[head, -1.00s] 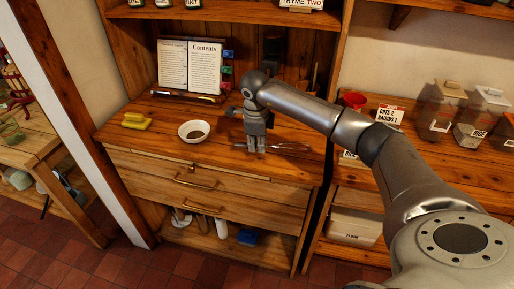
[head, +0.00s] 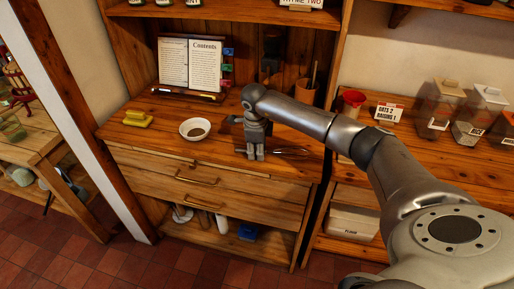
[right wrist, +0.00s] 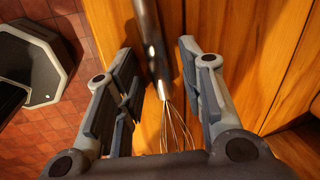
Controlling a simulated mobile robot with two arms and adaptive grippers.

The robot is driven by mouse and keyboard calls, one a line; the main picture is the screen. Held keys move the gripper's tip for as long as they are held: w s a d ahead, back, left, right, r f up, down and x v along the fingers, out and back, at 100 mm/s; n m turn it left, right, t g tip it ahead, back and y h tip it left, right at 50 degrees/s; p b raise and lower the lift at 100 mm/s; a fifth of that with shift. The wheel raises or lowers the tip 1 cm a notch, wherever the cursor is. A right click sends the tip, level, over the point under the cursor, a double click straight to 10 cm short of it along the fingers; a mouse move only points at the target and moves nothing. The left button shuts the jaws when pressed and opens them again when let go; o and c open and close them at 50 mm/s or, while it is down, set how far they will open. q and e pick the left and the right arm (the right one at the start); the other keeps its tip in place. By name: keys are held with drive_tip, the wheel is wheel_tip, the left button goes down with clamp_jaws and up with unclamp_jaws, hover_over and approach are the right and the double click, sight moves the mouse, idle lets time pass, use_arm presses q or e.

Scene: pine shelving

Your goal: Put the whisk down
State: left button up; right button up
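The whisk shows in the head view (head: 291,154) at the counter's front part, its wires to the right of my right gripper and its handle end just left of it. In the right wrist view the whisk's metal handle (right wrist: 150,40) runs between the fingers, wires toward the palm. My right gripper (head: 256,157) points down over the wooden counter (head: 165,140). In the right wrist view the right gripper (right wrist: 155,88) is open, with gaps beside the whisk. Whether the whisk lies fully on the wood is hard to tell. My left gripper is not in view.
A white bowl (head: 196,129) and a yellow object (head: 138,118) stand left of the gripper. A grey object (head: 231,122) lies behind it. An open book (head: 188,65) and a utensil pot (head: 307,93) stand at the back. The counter's front edge is close to the gripper.

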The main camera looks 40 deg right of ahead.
idle(0.3)
drive_tip(key=r, duration=0.1)
drive_tip(key=r+b, duration=0.2)
drive_tip(key=r, duration=0.1)
drive_tip(key=shift+s+a+r, duration=0.1)
drive_tip(key=shift+s+a, duration=0.1)
drive_tip(key=shift+s, duration=0.05)
wheel_tip(320, 180, up, 6)
drive_tip(key=s+b, duration=0.1)
drive_tip(key=shift+a+r, duration=0.15)
drive_tip(key=shift+a, duration=0.25)
